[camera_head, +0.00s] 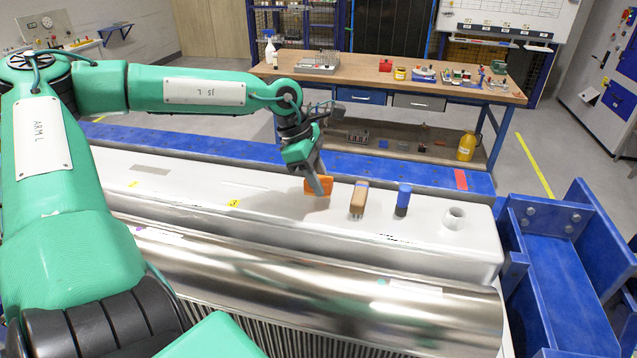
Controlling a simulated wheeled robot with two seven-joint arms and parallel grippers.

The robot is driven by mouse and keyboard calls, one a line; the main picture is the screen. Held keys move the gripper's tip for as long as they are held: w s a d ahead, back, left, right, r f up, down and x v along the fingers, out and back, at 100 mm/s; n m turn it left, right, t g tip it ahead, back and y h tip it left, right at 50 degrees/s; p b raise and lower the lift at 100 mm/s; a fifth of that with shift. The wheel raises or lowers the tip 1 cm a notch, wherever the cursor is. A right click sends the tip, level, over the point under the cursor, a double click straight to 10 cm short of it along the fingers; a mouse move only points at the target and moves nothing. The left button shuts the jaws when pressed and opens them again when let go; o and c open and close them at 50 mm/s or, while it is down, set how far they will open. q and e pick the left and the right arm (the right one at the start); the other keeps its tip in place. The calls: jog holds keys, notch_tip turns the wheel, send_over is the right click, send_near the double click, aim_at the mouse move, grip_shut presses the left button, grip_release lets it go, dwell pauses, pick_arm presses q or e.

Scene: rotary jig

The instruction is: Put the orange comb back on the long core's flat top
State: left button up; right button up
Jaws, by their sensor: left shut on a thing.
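The orange comb (315,187) is at my left gripper's fingertips, over the flat top of the long white core (270,188). My left gripper (324,183) comes down from behind and is shut on the comb, its fingers partly covering it. The comb is very close to the core's top; I cannot tell whether it touches. My right gripper is not in view.
On the core's top, right of the comb, stand a brown brush-like tool (358,198), a blue-capped piece (403,200) and a white ring (454,218). A shiny metal roll (330,280) lies in front. A blue frame (560,270) stands at right, a workbench (400,85) behind.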

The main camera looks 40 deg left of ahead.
pick_arm(q)
jog(key=shift+f, duration=1.15)
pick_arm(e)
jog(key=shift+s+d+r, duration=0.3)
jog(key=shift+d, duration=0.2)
pick_arm(q)
jog(key=o, duration=0.9)
jog(key=shift+r, duration=0.1)
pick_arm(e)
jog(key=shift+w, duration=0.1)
